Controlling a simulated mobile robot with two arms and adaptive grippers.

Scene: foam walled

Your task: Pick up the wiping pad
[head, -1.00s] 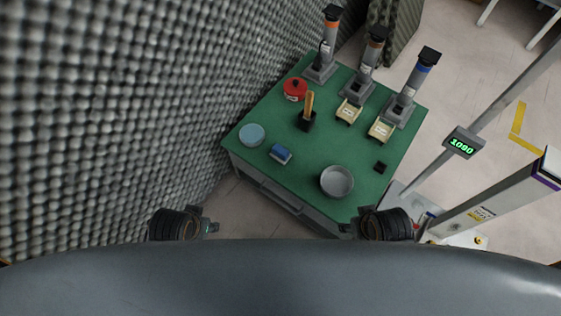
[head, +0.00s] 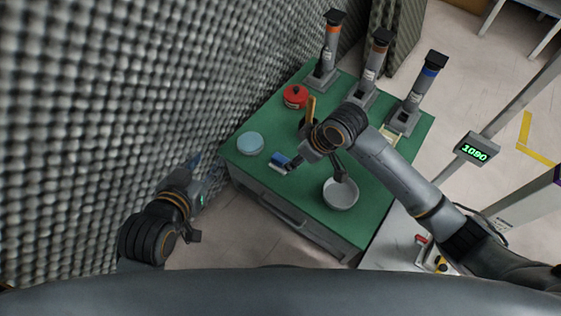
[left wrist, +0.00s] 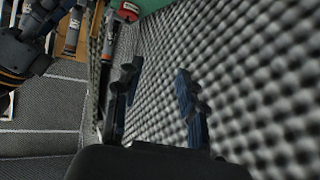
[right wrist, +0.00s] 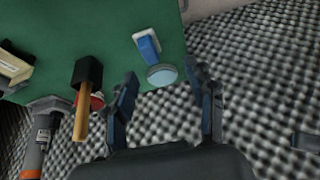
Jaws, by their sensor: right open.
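The wiping pad, a small blue block with a pale base, lies on the green table near its front edge in the head view (head: 279,159). It also shows in the right wrist view (right wrist: 148,44), beyond my fingertips. My right gripper (right wrist: 165,85) is open and empty, held above the table close to the pad; in the head view its arm hides part of the tabletop. My left gripper (left wrist: 156,80) is open and empty beside the foam wall, left of the table and apart from the pad.
Several microscope-like stands (head: 325,75) line the back. The foam wall (head: 100,110) borders the left.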

